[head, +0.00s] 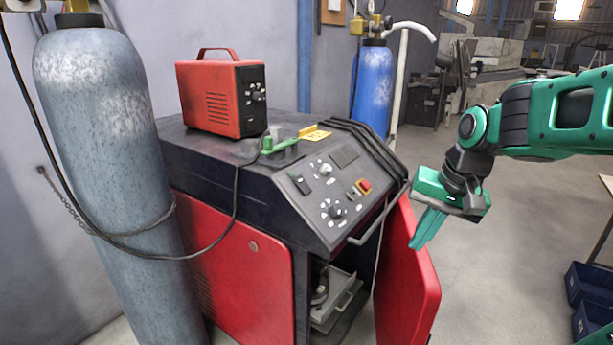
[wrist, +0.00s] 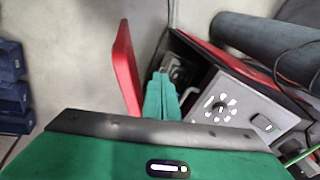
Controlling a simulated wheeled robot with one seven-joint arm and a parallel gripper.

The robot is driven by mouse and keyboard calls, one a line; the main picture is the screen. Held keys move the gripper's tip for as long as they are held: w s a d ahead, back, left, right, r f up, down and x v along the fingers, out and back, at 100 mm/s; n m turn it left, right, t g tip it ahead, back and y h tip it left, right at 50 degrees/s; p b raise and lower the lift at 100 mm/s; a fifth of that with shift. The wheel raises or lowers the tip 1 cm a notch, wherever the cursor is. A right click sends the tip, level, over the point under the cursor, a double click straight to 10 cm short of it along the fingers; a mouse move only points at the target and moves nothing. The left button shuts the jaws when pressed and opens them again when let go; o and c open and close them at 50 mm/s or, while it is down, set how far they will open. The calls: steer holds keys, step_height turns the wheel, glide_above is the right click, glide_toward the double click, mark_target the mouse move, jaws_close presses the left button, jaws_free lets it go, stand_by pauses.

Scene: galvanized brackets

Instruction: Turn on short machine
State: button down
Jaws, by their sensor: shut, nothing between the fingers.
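The larger machine (head: 225,240) is a low red and black cabinet with a sloped control panel (head: 312,211). The panel carries knobs, a black switch (head: 300,184) and a red switch (head: 364,186). A small red machine (head: 222,97) with a handle and a black front stands on top of it. My gripper (head: 424,232) is green, shut and empty, pointing down to the right of the panel, near the open red door. In the wrist view its fingers (wrist: 160,95) show between the open door and the panel (wrist: 235,112).
The open red door (head: 410,270) sticks out below my gripper. A grey gas cylinder (head: 105,150) stands at left, with a hose across the cabinet. A blue cylinder (head: 372,85) stands behind. Blue bins (head: 590,290) are at right. Floor between is clear.

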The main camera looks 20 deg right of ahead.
mark_target(300, 180)
steer(key=w+a+r+m+t+y, duration=0.1)
steer(key=w+a+r+t+y, duration=0.1)
steer(key=w+a+r, duration=0.2)
steer(key=w+a+r+m+t+y, duration=0.1)
steer(key=w+a+r, duration=0.4)
steer(key=w+r, duration=0.5)
steer(key=w+t+y, duration=0.1)
steer(key=w, duration=0.3)
steer(key=shift+a+r+m, duration=0.15)
steer(key=shift+r+m, duration=0.1)
steer(key=shift+m, duration=0.15)
steer(key=x, duration=1.4)
steer(key=shift+w+a+r, duration=0.15)
steer(key=shift+a+r, duration=0.05)
steer(key=shift+a+y, duration=0.1)
steer(key=shift+y, duration=0.2)
